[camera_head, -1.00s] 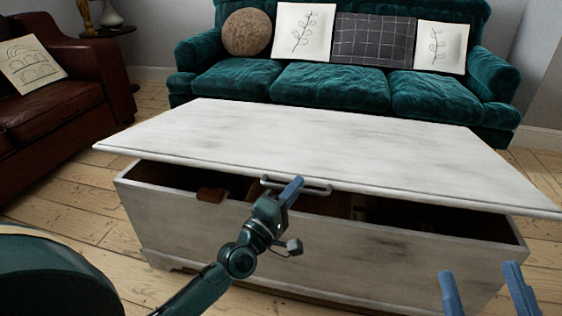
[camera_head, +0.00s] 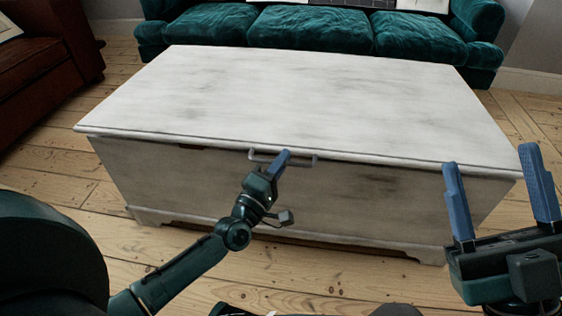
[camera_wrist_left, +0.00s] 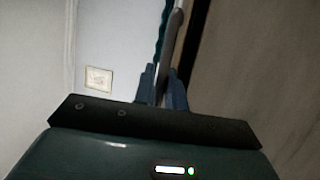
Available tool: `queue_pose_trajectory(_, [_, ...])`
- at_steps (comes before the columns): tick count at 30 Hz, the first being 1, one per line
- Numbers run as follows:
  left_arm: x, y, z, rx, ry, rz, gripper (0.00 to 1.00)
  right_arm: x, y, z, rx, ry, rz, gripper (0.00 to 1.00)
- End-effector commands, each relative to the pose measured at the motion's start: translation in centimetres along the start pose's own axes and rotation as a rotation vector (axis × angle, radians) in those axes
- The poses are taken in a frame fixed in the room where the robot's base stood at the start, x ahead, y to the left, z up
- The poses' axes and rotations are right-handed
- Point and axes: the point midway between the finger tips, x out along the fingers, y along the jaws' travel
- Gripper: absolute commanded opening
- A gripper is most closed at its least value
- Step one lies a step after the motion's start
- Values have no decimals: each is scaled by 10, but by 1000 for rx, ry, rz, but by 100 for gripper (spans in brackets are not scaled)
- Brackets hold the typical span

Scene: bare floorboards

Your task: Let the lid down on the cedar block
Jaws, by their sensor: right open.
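The whitewashed chest (camera_head: 300,195) stands on the floorboards with its pale lid (camera_head: 310,90) lowered almost to the front rim. A thin dark gap shows under the lid's front edge. A small brown piece, probably the cedar block (camera_head: 192,147), barely shows in that gap at left; I cannot tell whether the lid touches it. My left gripper (camera_head: 284,155) is at the lid's front handle (camera_head: 308,161). In the left wrist view the handle bar (camera_wrist_left: 172,50) runs between its close-set fingers (camera_wrist_left: 162,88). My right gripper (camera_head: 489,158) is open and empty, near the chest's front right corner.
A green sofa (camera_head: 310,32) stands close behind the chest. A brown leather armchair (camera_head: 45,60) is at the left. Bare floorboards (camera_head: 60,165) are free to the left and in front of the chest.

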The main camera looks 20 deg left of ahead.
Motion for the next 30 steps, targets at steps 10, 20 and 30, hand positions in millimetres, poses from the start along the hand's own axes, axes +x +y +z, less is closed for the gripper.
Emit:
queue_pose_trajectory(10, [-1, 3, -1, 1, 2, 6, 19, 1, 0, -1, 1, -1, 0, 57])
queue_pose_trajectory(20, [-50, 4, -1, 1, 1, 5, 19, -2, -2, 8, 63, -96, 6, 57])
queue_pose_trajectory(30, [-73, 3, -1, 0, 3, 10, 19, -12, -10, 24, 114, -180, 20, 57])
